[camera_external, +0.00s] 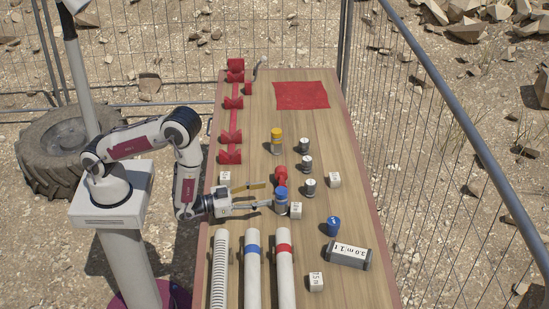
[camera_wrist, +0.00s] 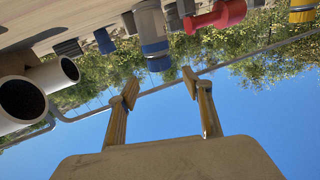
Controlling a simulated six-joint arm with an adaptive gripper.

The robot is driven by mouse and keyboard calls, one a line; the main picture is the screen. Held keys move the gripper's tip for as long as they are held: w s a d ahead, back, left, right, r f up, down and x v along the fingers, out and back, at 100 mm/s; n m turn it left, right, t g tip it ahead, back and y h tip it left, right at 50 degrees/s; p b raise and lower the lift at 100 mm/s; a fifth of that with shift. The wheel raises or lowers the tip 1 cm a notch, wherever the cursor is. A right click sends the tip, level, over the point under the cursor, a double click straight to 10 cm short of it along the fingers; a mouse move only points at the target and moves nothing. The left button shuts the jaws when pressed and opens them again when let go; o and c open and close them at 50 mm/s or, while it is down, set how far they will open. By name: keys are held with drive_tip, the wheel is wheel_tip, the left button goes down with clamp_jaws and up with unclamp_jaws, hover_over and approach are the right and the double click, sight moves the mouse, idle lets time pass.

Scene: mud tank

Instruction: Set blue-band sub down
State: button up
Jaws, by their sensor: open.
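The blue-band sub (camera_external: 281,203), a grey cylinder with a blue top and a blue band, stands upright on the wooden table. It also shows upside down in the wrist view (camera_wrist: 153,38), as that view is inverted. My gripper (camera_external: 268,194) reaches in low from the left, beside the sub. In the wrist view its two fingers (camera_wrist: 160,86) are spread apart, with the sub beyond and roughly between the tips. Nothing is seen held between them. Whether a fingertip touches the sub, I cannot tell.
A red fitting (camera_external: 280,174) stands just behind the sub, and a white marked cube (camera_external: 296,210) is close on its right. Grey-and-black pieces (camera_external: 309,187), a yellow-topped cylinder (camera_external: 276,141) and a blue cup (camera_external: 333,227) stand nearby. Pipes (camera_external: 253,270) lie in front. A red mat (camera_external: 301,95) lies clear at the back.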

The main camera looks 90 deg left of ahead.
sight(286, 189)
drive_tip(key=shift+x, duration=1.25)
drive_tip(key=shift+w, duration=0.1)
drive_tip(key=shift+x, duration=2.5)
clamp_jaws()
